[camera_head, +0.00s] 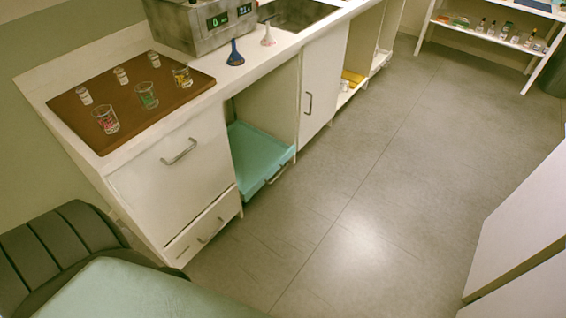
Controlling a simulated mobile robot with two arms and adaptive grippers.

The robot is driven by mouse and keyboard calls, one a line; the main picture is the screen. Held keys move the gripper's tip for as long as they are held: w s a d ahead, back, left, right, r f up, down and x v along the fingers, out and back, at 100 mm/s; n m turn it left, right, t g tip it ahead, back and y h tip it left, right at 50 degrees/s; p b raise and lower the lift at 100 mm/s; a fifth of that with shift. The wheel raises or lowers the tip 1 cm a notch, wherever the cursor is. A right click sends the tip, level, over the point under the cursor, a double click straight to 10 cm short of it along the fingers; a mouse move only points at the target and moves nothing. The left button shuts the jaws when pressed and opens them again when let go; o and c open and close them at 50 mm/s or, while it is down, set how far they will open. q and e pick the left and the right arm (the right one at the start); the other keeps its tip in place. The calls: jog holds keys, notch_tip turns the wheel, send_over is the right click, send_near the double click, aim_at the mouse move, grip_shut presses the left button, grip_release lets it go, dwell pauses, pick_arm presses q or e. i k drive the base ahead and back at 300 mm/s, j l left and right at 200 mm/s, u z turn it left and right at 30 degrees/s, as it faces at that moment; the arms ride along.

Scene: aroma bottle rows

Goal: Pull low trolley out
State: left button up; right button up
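A low turquoise trolley (258,155) stands in the open bay under the counter, between a drawer unit and a closed cabinet door. It looks like a shallow tray with a raised rim. A grey handle (277,174) is on its front, facing the floor. The front edge sits about level with the cabinet fronts, and its rear part is shaded inside the bay. Wheels are not visible. Neither of my grippers is in view.
The grey floor (340,225) before the trolley is clear. A brown board (150,122) with several small glasses lies on the counter. A dark chair (55,245) and pale green surface (150,292) are lower left; white panels (525,220) stand right.

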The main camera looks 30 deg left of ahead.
aim_at(257, 156)
jog(key=i+u, duration=0.1)
jog(key=i, duration=0.5)
jog(key=i+l+u, duration=0.15)
jog(key=i, duration=0.45)
jog(key=i+l+u, duration=0.1)
jog(key=i, duration=0.5)
